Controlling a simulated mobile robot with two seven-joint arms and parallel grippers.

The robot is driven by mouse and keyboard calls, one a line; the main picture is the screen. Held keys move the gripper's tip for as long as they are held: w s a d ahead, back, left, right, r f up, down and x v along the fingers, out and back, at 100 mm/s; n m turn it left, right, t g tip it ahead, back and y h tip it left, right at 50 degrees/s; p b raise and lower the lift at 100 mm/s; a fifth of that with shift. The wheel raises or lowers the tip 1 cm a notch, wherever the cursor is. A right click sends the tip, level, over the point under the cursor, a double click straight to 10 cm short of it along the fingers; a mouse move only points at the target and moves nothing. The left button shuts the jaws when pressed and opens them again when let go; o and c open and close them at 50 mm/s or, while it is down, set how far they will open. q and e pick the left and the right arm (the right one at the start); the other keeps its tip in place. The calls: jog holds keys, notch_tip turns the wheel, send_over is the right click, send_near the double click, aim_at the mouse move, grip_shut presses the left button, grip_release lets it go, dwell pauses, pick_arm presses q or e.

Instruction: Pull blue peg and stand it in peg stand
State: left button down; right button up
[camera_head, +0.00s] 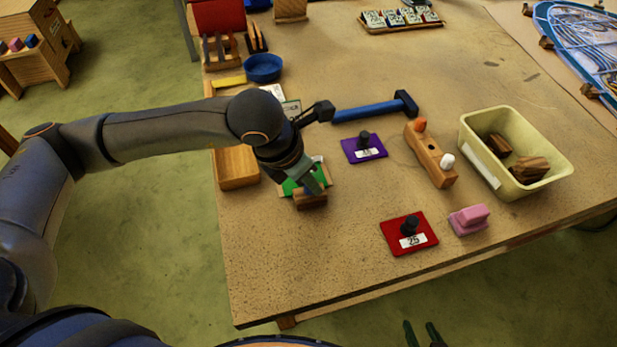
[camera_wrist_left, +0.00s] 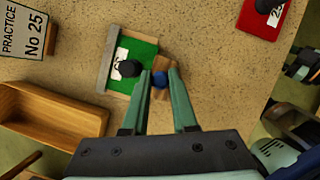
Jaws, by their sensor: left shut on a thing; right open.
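In the head view the wooden block (camera_head: 312,202) shows just below my left gripper (camera_head: 309,187), which hides most of the peg. My left gripper (camera_wrist_left: 160,76) is shut on the blue peg, its fingers pointing down at the block. A long wooden bar (camera_head: 428,157) with an orange and a white peg lies to the right; it looks like the peg stand. My right gripper (camera_head: 424,335) is open and empty at the bottom edge.
A purple piece (camera_head: 364,148) and a red piece (camera_head: 396,236), each with a black knob, lie nearby. A blue-handled hammer (camera_head: 365,110), a pink block (camera_head: 469,219), a cream bin (camera_head: 515,187) and a wooden tray (camera_head: 236,168) surround them. The front left of the table is clear.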

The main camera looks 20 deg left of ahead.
pick_arm(q)
jog(key=shift+r, duration=0.95)
dwell(0.6)
jog(key=shift+r+p, duration=0.7)
jog(key=shift+r, duration=0.8)
jog(key=c, duration=1.3)
grip_release()
grip_shut()
jog(key=shift+w, duration=0.1)
